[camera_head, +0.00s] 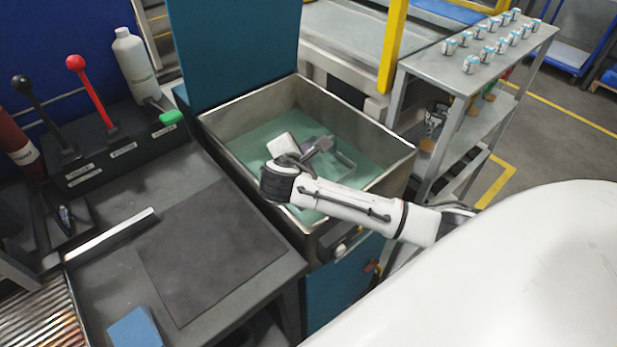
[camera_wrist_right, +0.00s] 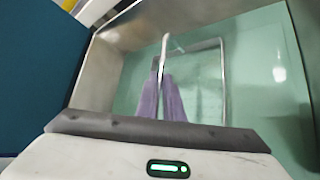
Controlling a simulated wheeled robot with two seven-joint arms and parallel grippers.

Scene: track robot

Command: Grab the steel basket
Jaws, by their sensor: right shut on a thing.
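The steel basket (camera_wrist_right: 223,85) shows as a thin metal frame in the greenish liquid of the metal tank; in the head view its rim (camera_head: 347,160) shows just right of my gripper. My right gripper (camera_head: 322,145) reaches down into the tank. In the right wrist view its two purple-grey fingers (camera_wrist_right: 166,82) are close together on a thin metal bar of the basket, which runs up between their tips. Most of the basket is under the liquid or hidden by my wrist in the head view. My left gripper is not in view.
The tank's steel walls (camera_head: 247,104) surround my gripper. A dark workbench (camera_head: 215,250) stands left of it, with levers and a white bottle (camera_head: 135,65). A metal shelf (camera_head: 440,66) with several small jars stands at the right.

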